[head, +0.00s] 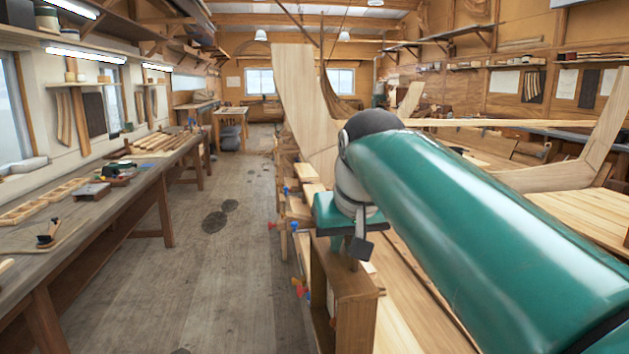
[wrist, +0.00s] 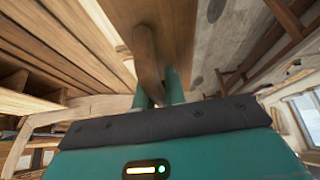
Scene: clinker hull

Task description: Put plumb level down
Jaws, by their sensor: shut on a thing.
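My gripper (head: 350,246) is shut at the top of a brown wooden piece, which I take to be the plumb level (head: 355,312). In the head view it hangs below the gripper beside the hull, and its lower end is cut off by the picture edge. In the wrist view the green fingers (wrist: 157,92) close around a rounded wooden handle (wrist: 146,52). The level's flat board (wrist: 175,22) lies behind that handle. My green arm hides part of the hull to the right. I cannot tell whether the level touches anything below.
The pale planked hull (head: 303,90) runs along the right, with red and blue clamps (head: 294,226) on its edge. A long workbench (head: 100,195) with tools stands at the left. The plank floor (head: 215,255) between them is mostly free, with dark patches.

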